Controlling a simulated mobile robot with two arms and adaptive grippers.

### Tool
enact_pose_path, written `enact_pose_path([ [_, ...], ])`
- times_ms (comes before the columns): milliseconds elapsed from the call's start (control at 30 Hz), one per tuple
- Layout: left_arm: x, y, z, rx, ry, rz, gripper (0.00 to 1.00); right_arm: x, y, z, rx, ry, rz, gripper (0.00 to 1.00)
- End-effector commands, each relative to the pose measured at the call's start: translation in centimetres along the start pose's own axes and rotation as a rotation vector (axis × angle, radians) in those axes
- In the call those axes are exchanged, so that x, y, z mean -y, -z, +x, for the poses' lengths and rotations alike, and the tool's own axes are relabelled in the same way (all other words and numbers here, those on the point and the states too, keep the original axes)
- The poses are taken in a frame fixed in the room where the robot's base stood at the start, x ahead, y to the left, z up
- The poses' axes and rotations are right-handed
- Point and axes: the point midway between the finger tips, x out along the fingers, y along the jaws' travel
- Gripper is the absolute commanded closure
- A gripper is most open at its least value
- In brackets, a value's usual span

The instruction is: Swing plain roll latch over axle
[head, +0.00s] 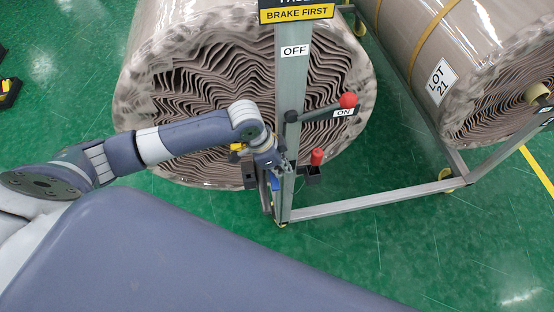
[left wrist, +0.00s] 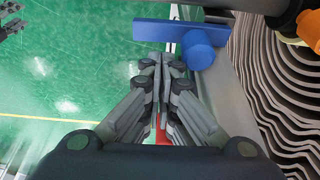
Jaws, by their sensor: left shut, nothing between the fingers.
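The plain roll (head: 185,100), wrapped in clear film with wavy brown layers at its end, fills the upper left of the head view. A grey upright post (head: 290,100) stands in front of it. My left gripper (head: 284,168) is by the lower post, shut and empty. In the left wrist view the closed fingertips (left wrist: 162,62) sit just below a blue bar with a round knob (left wrist: 200,48), apparently the latch; contact cannot be told. A bit of blue (head: 275,183) shows beside the gripper. An orange and black round part (left wrist: 307,28), possibly the axle end, is at the upper right.
A red-knobbed lever (head: 348,100) points right at the ON label, with OFF above. A second red knob (head: 317,157) stands lower on the post. A frame rail (head: 370,202) runs right towards the LOT 21 roll (head: 430,60). Green floor (head: 400,250) is clear in front.

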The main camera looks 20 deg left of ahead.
Motion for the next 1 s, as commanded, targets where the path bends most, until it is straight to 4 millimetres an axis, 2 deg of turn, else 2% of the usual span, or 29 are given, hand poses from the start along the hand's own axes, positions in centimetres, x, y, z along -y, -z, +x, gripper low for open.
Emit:
enact_pose_path([
  [100,-0.1,0.1,1.8,0.000,-0.001,0.000,1.00,-0.2,0.0,-0.3,0.001,-0.002,0.001,0.53],
  [300,-0.1,0.0,3.5,0.000,-0.001,0.001,1.00,-0.4,-0.1,-0.4,0.001,-0.004,0.002,0.53],
  [1000,-0.1,-0.3,3.5,0.000,-0.016,0.050,1.00,-0.4,-0.1,-0.6,0.001,-0.004,0.002,0.53],
])
